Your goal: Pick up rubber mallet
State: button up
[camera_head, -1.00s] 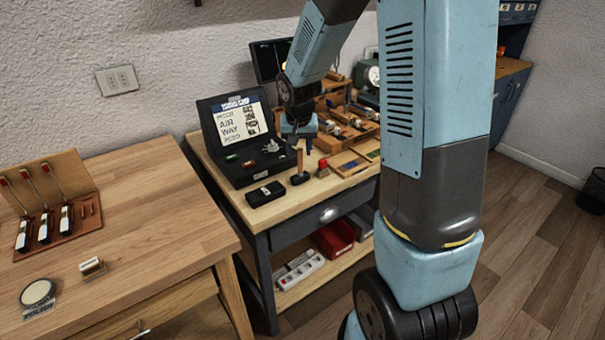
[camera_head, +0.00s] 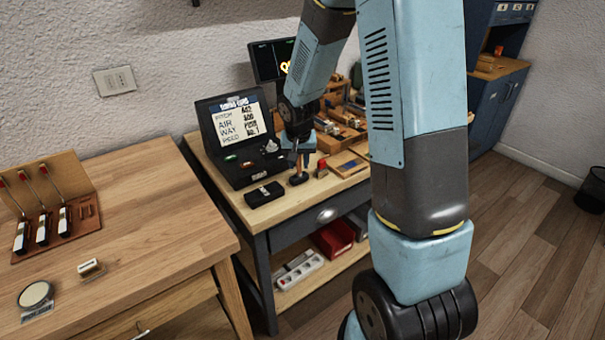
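The rubber mallet (camera_head: 299,179) stands on the front part of the workbench top, its dark head down on the wood. Its wooden handle points up and is now mostly hidden by my gripper. My gripper (camera_head: 300,158) points down right over the mallet, at the handle's height. The fingers are small and dark here, so I cannot tell whether they are open around the handle or shut on it.
A black case with a display (camera_head: 238,122) stands just left of my gripper. A small black box (camera_head: 264,194) lies left of the mallet, and a small red item (camera_head: 321,168) stands to its right. Wooden trays (camera_head: 345,163) fill the bench's right side.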

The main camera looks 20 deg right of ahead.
grip_shut()
